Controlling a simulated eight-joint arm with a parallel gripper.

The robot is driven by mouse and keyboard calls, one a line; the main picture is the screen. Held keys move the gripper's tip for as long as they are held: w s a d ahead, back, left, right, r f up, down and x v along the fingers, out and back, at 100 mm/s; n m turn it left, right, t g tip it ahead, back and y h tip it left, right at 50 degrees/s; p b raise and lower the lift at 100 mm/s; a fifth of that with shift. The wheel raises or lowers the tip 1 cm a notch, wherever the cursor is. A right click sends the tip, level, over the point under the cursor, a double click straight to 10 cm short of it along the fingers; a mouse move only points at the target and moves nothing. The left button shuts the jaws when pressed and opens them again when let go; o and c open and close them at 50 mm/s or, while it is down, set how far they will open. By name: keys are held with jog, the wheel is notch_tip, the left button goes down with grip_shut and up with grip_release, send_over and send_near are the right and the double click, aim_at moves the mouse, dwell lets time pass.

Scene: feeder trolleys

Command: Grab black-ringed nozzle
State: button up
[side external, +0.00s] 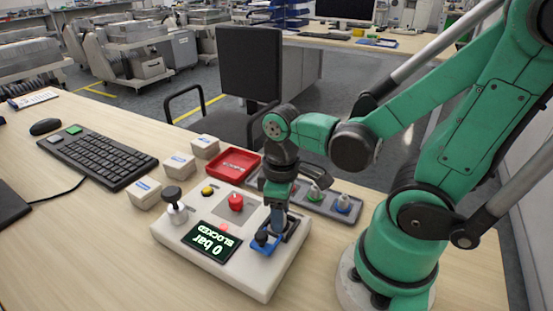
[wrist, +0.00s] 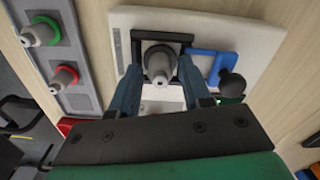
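A grey nozzle (wrist: 160,66) stands in a black square holder (wrist: 188,41) on the white device, in the wrist view. Its base looks dark, which fits the black-ringed nozzle, though the ring blends with the holder. My gripper (wrist: 158,78) has one blue-grey finger on each side of the nozzle, with a visible gap to it, so it is open. In the side view my gripper (side external: 277,224) points down at the right end of the white device (side external: 262,285); the nozzle is hidden there behind the fingers.
A blue lever with a black knob (wrist: 232,83) stands close beside the holder. The display (side external: 211,242) reads "0 bar BLOCKED". A red tray (side external: 233,164) lies behind.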

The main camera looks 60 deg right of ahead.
grip_shut()
jog(key=shift+r, duration=0.1)
